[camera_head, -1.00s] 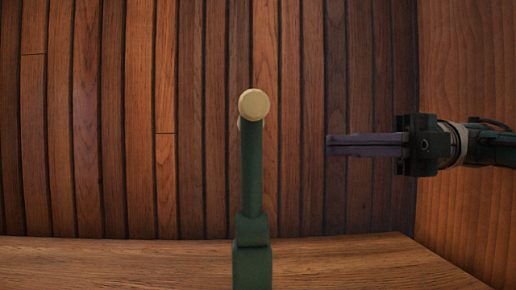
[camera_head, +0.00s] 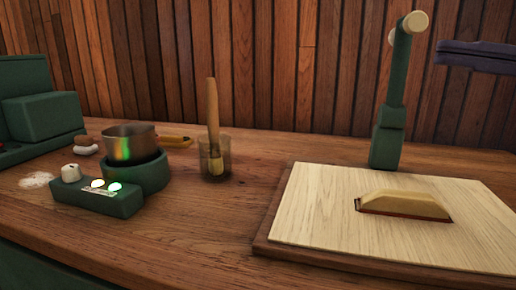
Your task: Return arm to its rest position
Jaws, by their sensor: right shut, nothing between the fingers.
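My right gripper (camera_head: 478,56) shows at the upper right edge of the head view. Its dark fingers point left and lie together, with nothing between them. The rest of the right arm is outside the picture. The gripper is above the bench, to the right of a green post with a cream round end (camera_head: 390,110). My left gripper does not show.
A pale wooden board (camera_head: 320,215) with a cream-topped block (camera_head: 405,206) lies at the right. A glass (camera_head: 228,165) holds a brush (camera_head: 212,115). A metal pot (camera_head: 128,143) stands on a green heater (camera_head: 105,200). Bare bench (camera_head: 215,225) lies at front centre.

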